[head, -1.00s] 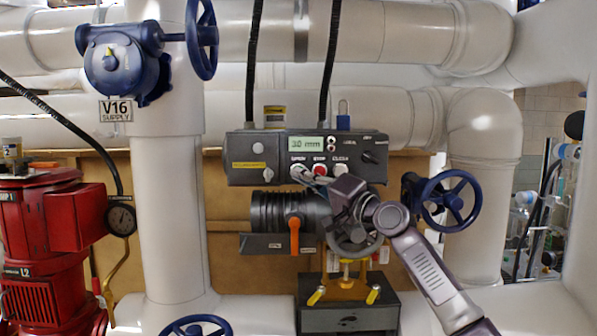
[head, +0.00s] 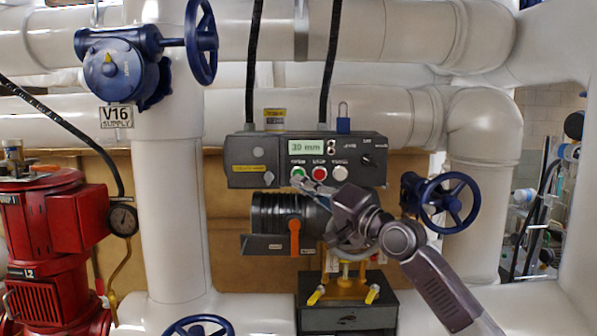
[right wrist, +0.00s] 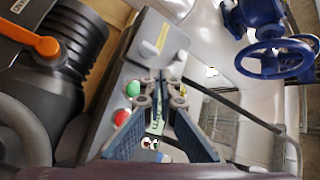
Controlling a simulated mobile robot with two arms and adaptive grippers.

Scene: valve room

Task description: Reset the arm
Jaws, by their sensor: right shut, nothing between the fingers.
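The grey control box (head: 246,178) hangs in the middle of the head view, its display (head: 306,147) reading 30 mm. Below the display are a green button (head: 298,173), a red button (head: 319,173) and a white button (head: 340,173). My right gripper (head: 300,182) is shut and empty, its tips just below the green button in the picture. In the right wrist view the closed fingers (right wrist: 160,80) lie over the box face, beside the green button (right wrist: 133,88) and red button (right wrist: 121,117). I cannot tell whether they touch the box. My left gripper is out of view.
Under the box is a black ribbed cylinder (head: 275,212) with an orange lever (head: 294,237). A blue handwheel (head: 449,203) stands right of my right arm. A red pump (head: 45,245) stands left; a white vertical pipe (head: 168,215) rises between pump and box.

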